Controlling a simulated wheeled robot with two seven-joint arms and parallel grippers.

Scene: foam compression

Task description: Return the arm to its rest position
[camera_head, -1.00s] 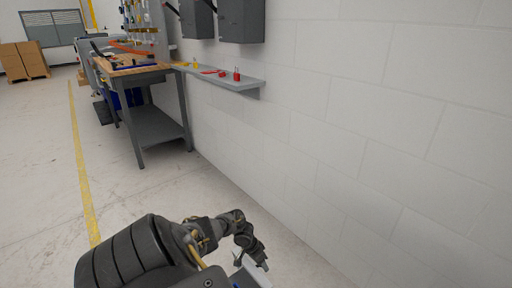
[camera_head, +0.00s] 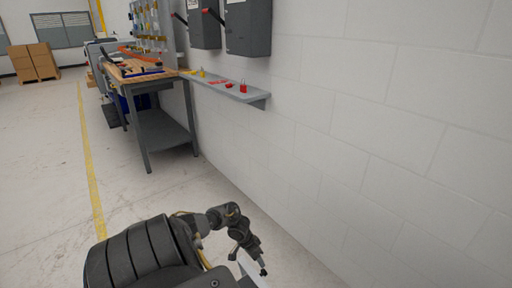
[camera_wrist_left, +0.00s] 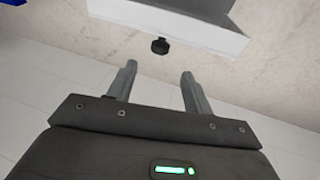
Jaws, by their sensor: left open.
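My left arm (camera_head: 225,217) comes in at the bottom of the head view, bent at the elbow, with its forearm pointing down. My left gripper (camera_head: 262,269) is low in that view, close to a pale panel and partly cut off from clear sight. In the left wrist view the two fingers of my left gripper (camera_wrist_left: 158,75) stand well apart with nothing between them. A small dark round knob shows beyond the fingertips, below a pale grey slab. My right gripper is not in view.
A grey workbench (camera_head: 163,133) with a wooden top stands at the back left against the wall (camera_head: 350,140). A grey shelf (camera_head: 252,96) carries a red padlock (camera_head: 243,87) and small items. Grey electrical boxes (camera_head: 248,27) hang above. Cardboard boxes (camera_head: 33,62) stand far left. The floor left of centre is clear.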

